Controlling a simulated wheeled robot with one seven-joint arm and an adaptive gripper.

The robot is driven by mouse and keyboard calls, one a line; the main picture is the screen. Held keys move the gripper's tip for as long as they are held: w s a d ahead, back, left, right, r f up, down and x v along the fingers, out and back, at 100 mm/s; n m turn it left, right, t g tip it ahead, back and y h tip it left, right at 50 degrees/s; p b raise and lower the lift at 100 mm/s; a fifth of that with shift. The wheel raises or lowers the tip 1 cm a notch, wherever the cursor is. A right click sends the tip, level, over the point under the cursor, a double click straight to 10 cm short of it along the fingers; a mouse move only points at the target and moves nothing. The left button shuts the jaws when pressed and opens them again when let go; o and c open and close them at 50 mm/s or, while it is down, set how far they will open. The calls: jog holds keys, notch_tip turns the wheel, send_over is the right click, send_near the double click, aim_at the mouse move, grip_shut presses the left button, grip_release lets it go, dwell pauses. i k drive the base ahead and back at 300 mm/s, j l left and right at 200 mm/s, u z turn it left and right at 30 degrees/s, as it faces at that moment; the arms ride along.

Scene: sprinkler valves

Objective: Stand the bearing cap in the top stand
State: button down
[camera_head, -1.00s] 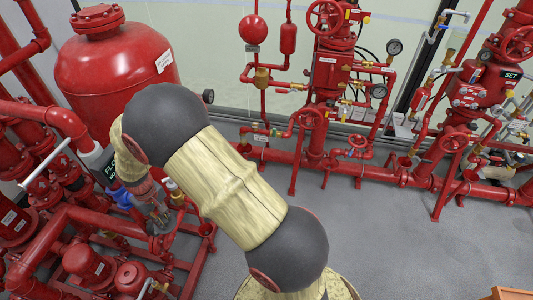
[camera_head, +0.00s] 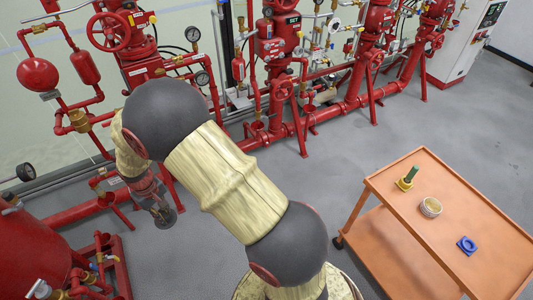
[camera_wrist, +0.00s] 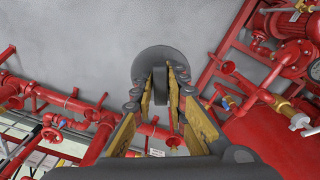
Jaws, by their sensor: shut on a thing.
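My gripper (camera_head: 152,197) hangs at the left of the head view, below my bent arm. It also shows in the wrist view (camera_wrist: 161,88), with its yellow-padded fingers closed on the bearing cap. The cap is a dark grey round disc (camera_wrist: 147,60) with a raised bar between the fingertips. In the head view the cap (camera_head: 166,219) is a small dark disc below the gripper, held clear above the grey floor. On the orange cart (camera_head: 405,215) I see a blue square piece with a round centre (camera_head: 467,245). I cannot tell whether it is the top stand.
A green-and-brass part (camera_head: 407,178) and a pale round bowl (camera_head: 430,207) also stand on the cart. Red pipes and valves (camera_head: 290,130) run along the wall. A red tank (camera_head: 30,255) is at lower left. Grey floor is open between my arm and the cart.

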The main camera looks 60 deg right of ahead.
aim_at(468, 245)
jog(key=k+l+z, duration=0.15)
jog(key=z, duration=0.35)
jog(key=k+l+z, duration=0.1)
jog(key=z, duration=0.4)
jog(key=l+z, duration=0.3)
jog(key=z, duration=0.2)
jog(key=k+l+z, duration=0.1)
jog(key=l+z, duration=0.2)
jog(key=z, duration=0.2)
jog(key=i+l+z, duration=0.1)
jog(key=z, duration=0.35)
jog(key=i+l+z, duration=0.1)
jog(key=l+z, duration=0.2)
jog(key=z, duration=0.15)
jog(key=i+l+z, duration=0.15)
jog(key=z, duration=0.3)
